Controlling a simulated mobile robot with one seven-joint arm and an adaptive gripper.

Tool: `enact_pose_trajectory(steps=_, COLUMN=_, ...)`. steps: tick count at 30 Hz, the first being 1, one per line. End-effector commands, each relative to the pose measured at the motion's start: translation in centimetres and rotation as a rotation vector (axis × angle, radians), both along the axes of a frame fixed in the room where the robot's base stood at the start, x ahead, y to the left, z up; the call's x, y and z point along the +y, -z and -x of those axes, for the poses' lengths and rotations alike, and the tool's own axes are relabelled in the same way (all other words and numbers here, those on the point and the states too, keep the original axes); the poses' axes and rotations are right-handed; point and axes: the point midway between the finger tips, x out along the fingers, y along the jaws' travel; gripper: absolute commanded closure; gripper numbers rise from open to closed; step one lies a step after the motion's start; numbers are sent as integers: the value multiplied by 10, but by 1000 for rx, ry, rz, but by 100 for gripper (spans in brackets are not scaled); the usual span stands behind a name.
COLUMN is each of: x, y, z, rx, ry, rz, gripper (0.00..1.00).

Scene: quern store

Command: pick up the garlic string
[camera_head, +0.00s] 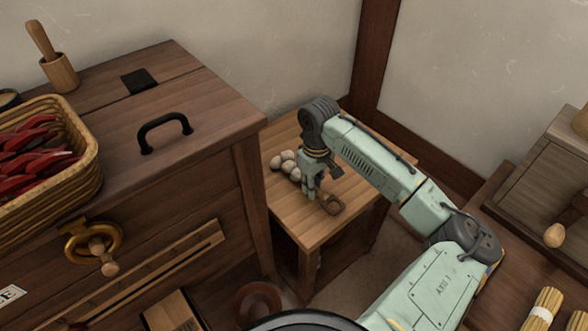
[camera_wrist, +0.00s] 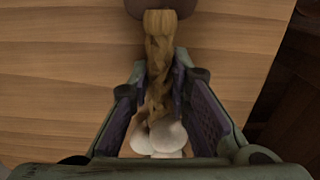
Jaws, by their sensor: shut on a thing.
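The garlic string lies on a small wooden table, with its pale bulbs (camera_head: 287,161) to the left of my gripper (camera_head: 312,190). A brown loop (camera_head: 330,204) shows just right of the fingertips, in line with the string. In the wrist view, the tan braid (camera_wrist: 158,50) runs between the fingers of my gripper (camera_wrist: 163,82), with white bulbs (camera_wrist: 167,137) close to the palm. The fingers are shut on the braid and hide part of it. I cannot tell whether the string is clear of the tabletop.
The small table (camera_head: 312,232) has bare wood around the string. A large wooden chest (camera_head: 190,80) stands close on the left, with a basket (camera_head: 85,150) of red peppers on top. A wooden box (camera_head: 545,170) stands on a surface at right. The wall is behind.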

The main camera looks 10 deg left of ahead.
Motion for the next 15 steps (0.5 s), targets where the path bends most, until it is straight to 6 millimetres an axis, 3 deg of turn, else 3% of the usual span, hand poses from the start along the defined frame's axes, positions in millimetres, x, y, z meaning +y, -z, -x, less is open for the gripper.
enact_pose_trajectory(steps=15, x=0, y=-7, z=-1, rx=-3, ry=0, rz=-1, gripper=100)
